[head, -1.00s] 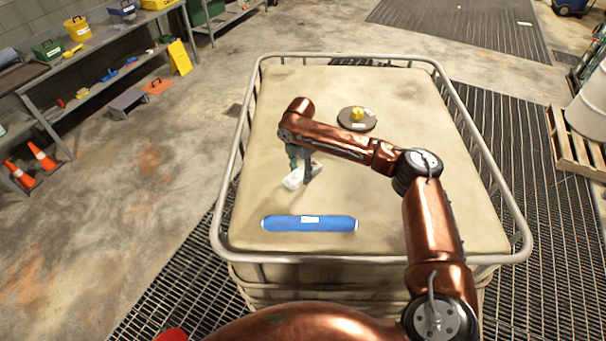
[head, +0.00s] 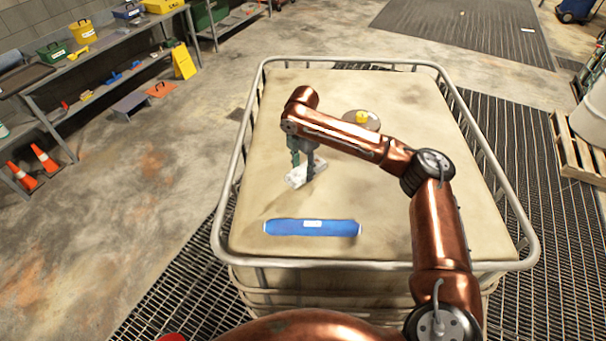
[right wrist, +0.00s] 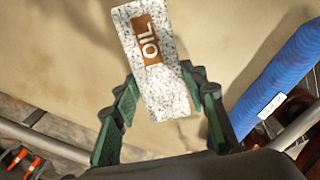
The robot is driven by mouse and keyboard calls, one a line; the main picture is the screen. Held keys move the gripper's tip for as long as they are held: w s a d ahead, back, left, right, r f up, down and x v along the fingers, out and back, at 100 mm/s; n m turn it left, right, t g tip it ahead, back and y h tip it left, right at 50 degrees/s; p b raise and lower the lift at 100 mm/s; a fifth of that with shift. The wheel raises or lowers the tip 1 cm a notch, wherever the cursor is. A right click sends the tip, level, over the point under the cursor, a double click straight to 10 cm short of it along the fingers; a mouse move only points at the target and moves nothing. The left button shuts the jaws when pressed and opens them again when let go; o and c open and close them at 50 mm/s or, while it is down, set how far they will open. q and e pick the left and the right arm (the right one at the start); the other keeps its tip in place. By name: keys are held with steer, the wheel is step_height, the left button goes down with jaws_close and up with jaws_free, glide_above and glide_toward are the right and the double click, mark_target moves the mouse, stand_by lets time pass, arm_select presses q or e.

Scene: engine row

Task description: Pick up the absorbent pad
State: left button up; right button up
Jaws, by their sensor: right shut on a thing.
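The absorbent pad (head: 299,177) is a white, speckled flat piece at the middle left of the tank top. In the right wrist view the pad (right wrist: 158,60) shows a brown label reading "OIL". My right gripper (head: 304,161) points down at it and is shut on it. Its green fingers (right wrist: 160,85) lie on either side of the pad in the right wrist view. The pad looks slightly raised above the tank top, with a soft shadow to its lower left. My left gripper is not in view.
A blue roll (head: 312,228) lies near the front of the caged tank top (head: 420,215). A round lid with a yellow cap (head: 362,118) sits behind my arm. A metal rail (head: 228,190) rings the tank. The tank top's right side is clear.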

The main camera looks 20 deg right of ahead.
steer(key=s+r, duration=0.1)
steer(key=r, duration=0.1)
steer(key=s+a+r, duration=0.1)
steer(key=s, duration=0.1)
steer(key=shift+a+r+b, duration=0.1)
steer(key=shift+r+b, duration=0.25)
steer(key=shift+r, duration=0.05)
steer(key=s+a+r+b, duration=0.1)
steer(key=s+a+r, duration=0.2)
steer(key=s, duration=0.5)
steer(key=shift+a+r, duration=0.25)
steer(key=shift+r, duration=0.25)
steer(key=shift+s, duration=0.1)
